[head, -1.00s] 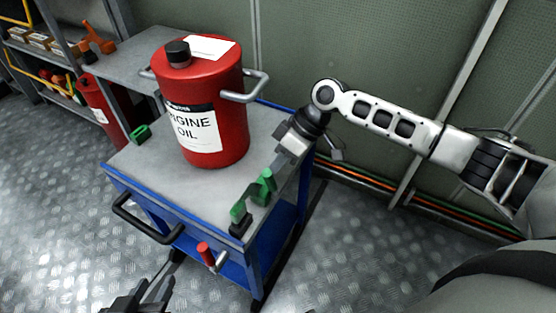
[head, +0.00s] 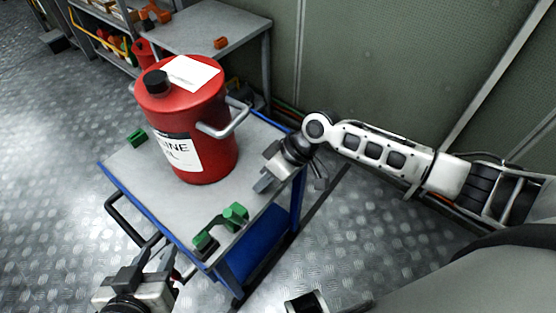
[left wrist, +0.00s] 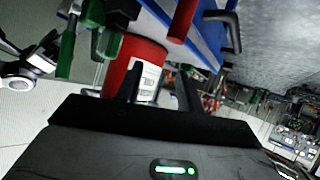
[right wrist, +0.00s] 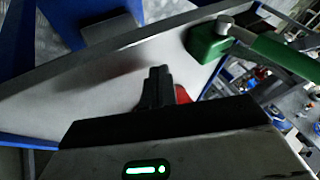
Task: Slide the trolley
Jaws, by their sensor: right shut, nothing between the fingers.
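The trolley (head: 165,205) has a grey top and blue frame. Its black handle (head: 122,224) is on the near left side. A red ENGINE OIL can (head: 190,125) stands upright on top; it also shows in the left wrist view (left wrist: 150,55). My left gripper (head: 150,254) is beside the handle, below the trolley's near edge. Its fingers are apart in the left wrist view (left wrist: 158,85), with nothing seen between them. My right gripper (head: 262,184) is over the right part of the trolley top, fingers together and empty; the right wrist view (right wrist: 158,85) shows them above the grey surface.
A grey bench (head: 205,28) and shelves stand behind. A green wall (head: 370,70) is at the right. The metal floor at the left is clear.

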